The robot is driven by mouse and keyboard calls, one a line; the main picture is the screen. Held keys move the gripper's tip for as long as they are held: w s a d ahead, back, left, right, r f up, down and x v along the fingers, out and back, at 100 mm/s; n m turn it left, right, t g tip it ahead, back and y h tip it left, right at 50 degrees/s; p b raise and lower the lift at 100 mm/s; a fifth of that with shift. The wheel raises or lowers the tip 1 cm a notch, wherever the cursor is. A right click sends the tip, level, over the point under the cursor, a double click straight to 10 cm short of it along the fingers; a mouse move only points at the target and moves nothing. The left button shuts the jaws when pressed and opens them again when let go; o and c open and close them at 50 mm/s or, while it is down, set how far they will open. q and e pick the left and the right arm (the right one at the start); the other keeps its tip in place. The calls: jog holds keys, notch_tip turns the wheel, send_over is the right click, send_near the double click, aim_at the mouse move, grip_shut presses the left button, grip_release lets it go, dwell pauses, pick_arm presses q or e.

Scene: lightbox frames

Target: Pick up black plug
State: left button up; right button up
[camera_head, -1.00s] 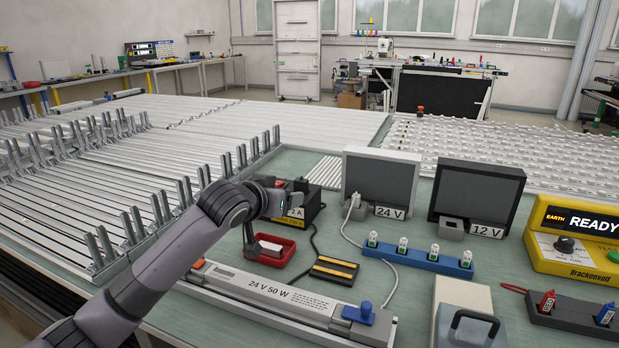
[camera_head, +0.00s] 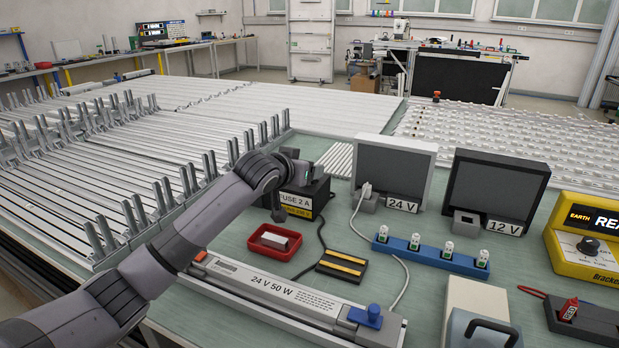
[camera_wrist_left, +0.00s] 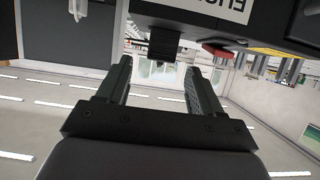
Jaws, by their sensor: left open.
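The black plug (camera_wrist_left: 163,46) is a small ribbed block at the fuse box (camera_head: 304,202), on its upper side, in the upside-down left wrist view. My left gripper (camera_wrist_left: 160,78) is open, with one finger on each side of the plug's line in that view. The plug shows beyond the fingertips, in the gap between them, and is not gripped. In the head view my left gripper (camera_head: 308,172) is over the top of the fuse box, and the wrist hides the plug there. My right gripper is not in view.
The 24 V screen (camera_head: 394,172) stands right of the fuse box, with the 12 V screen (camera_head: 497,187) beyond it. In front are a red tray (camera_head: 258,246), a black-yellow block (camera_head: 340,266) and a long 24 V 50 W unit (camera_head: 262,283). A blue rack (camera_head: 455,262) lies to the right.

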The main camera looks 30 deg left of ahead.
pick_arm(q)
jog(key=shift+x, duration=0.95)
jog(key=c, duration=1.1)
jog(key=shift+c, duration=0.2)
